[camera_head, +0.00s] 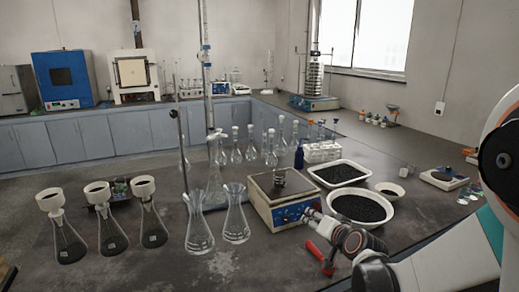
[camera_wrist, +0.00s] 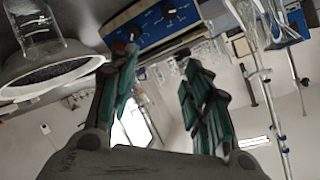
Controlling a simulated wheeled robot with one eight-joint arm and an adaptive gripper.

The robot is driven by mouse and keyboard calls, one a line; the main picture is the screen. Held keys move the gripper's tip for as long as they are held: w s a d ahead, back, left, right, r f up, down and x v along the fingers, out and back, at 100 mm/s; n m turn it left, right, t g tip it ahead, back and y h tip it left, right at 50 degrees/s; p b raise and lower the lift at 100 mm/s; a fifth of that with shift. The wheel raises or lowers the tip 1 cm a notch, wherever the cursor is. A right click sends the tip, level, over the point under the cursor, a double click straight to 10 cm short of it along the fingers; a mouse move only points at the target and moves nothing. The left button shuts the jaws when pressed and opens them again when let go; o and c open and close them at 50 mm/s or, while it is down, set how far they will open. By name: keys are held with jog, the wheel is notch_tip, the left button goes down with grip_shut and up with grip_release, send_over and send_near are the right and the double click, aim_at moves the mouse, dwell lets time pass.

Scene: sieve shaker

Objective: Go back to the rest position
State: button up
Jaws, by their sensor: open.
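My gripper (camera_head: 316,232) reaches in from the right in the head view, just in front of the balance's blue panel. In the wrist view my gripper (camera_wrist: 158,58) has its two teal-lined fingers apart, with nothing held between them. The balance (camera_head: 285,200) has a flat metal pan with a small metal weight-like object (camera_head: 280,178) on it. Its blue front panel (camera_wrist: 168,18) shows beyond the fingertips in the wrist view. A red piece (camera_head: 318,254) shows by the lower finger; I cannot tell what it belongs to.
Two white trays of black granules (camera_head: 329,206) (camera_head: 319,181) lie right of the balance. Two empty flasks (camera_head: 236,228) (camera_head: 199,235) stand left of it. Several funnel-topped flasks (camera_head: 69,245) stand farther left. A sieve stack (camera_head: 315,78) stands on its shaker at the back.

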jog(key=s+a+r+n+g, duration=0.1)
jog(key=s+r+n+g, duration=0.35)
jog(key=s, duration=1.05)
jog(key=s+d+g+h, duration=0.1)
jog(key=s+d+h, duration=0.1)
jog(key=s, duration=1.4)
jog(key=shift+s+d+r+n+g+h, duration=0.15)
jog(key=shift+s+r+n+g+h, duration=0.1)
jog(key=shift+n+g+h, duration=0.15)
jog(key=shift+w, duration=0.1)
